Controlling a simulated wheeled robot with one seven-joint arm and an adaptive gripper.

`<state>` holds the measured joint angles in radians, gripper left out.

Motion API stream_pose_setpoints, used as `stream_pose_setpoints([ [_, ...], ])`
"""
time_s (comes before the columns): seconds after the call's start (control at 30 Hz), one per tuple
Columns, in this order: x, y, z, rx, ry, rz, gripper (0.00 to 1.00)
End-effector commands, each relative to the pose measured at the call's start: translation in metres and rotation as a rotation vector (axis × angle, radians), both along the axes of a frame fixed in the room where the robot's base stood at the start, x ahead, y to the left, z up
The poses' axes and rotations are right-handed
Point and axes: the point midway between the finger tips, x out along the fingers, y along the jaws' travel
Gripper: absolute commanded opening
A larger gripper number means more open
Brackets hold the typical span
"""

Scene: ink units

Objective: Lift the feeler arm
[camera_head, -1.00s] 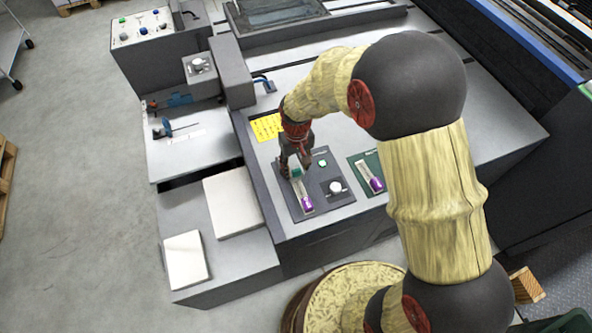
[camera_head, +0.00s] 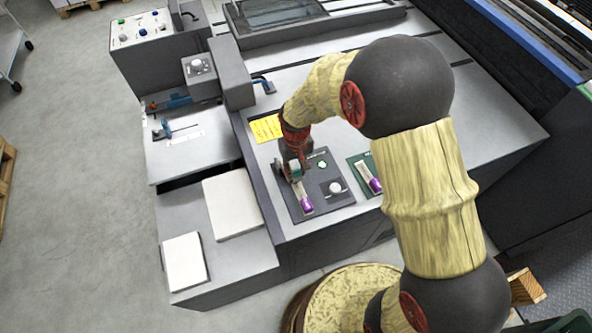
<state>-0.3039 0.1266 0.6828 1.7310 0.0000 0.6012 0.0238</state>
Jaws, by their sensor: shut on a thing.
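My gripper (camera_head: 295,170) is low over the dark grey panel (camera_head: 318,211) at the near end of the machine bed. It is shut on a small teal piece (camera_head: 295,172) at the far end of a pale strip with a purple end (camera_head: 305,202). The fingers partly hide this piece. I cannot tell whether it is raised off the panel. No part is plainly marked as the feeler arm. A thin dark rod with a blue mount (camera_head: 165,130) stands on the left ledge, away from my gripper.
A green panel (camera_head: 358,166) with a similar purple-ended strip lies farther right. A yellow note (camera_head: 266,128) is behind left. White paper stacks (camera_head: 232,203) lie left.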

Motion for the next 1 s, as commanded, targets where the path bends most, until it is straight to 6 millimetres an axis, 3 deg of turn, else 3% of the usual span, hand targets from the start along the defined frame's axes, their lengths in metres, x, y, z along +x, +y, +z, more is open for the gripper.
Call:
stream_pose_setpoints([
  [0.27, 0.0000, 0.0000, 0.0001, 0.000, 0.000, 0.000, 0.00],
  [1.0, 0.0037, 0.0011, 0.0060, -0.014, 0.049, 0.000, 0.00],
])
